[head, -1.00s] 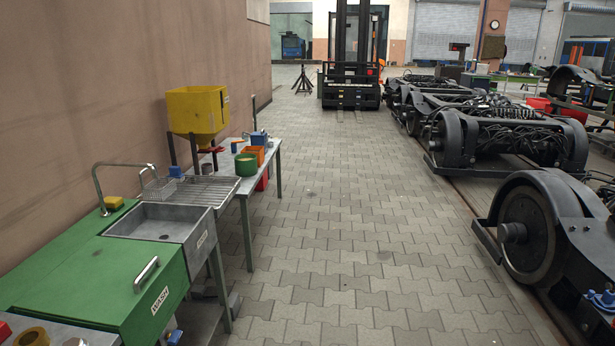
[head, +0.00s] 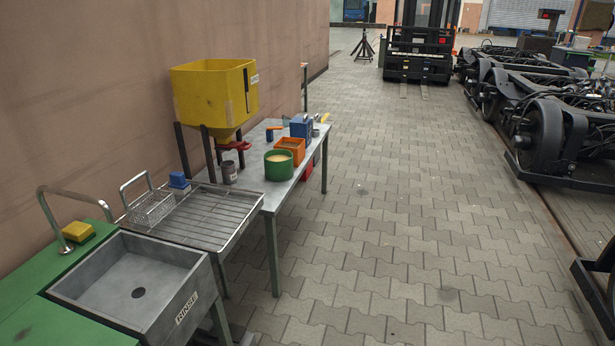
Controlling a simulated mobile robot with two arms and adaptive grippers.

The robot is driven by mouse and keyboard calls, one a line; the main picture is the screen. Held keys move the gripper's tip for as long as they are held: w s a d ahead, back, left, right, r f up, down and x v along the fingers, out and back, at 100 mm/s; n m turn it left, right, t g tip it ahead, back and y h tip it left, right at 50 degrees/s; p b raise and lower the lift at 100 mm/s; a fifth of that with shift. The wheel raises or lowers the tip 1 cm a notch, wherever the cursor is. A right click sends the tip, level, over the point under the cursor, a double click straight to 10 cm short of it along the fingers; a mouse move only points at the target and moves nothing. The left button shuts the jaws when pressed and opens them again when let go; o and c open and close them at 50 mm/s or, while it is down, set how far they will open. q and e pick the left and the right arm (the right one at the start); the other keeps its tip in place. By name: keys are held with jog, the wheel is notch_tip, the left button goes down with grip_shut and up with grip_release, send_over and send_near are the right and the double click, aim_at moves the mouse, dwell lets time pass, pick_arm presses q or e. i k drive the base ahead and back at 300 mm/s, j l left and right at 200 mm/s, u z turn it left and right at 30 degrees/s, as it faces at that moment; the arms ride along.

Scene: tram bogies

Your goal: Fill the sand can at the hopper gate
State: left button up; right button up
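The yellow hopper (head: 208,98) stands on dark legs on the grey metal table (head: 246,178) by the wall. A red gate piece (head: 236,146) sits at its lower outlet. A small dark grey can (head: 229,172) stands upright on the table below and slightly in front of the outlet; its contents cannot be made out. I cannot tell whether this is the sand can. A green round tub (head: 279,166) with pale contents stands to its right. Neither of my grippers is in view.
An orange bin (head: 290,149) and a blue block-like object (head: 300,128) stand farther back on the table. Nearer are a drying rack (head: 208,216) with a wire basket (head: 152,208) and the rinse sink (head: 132,285). The paved aisle (head: 380,220) is clear; bogies (head: 545,135) line the right.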

aim_at(240, 146)
jog(key=i+j+u, duration=0.25)
jog(key=i, duration=0.2)
jog(key=i+j+u, duration=0.1)
jog(key=i+u, duration=0.2)
jog(key=i+l+u, duration=0.2)
jog(key=i+l, duration=0.35)
jog(key=i, duration=0.1)
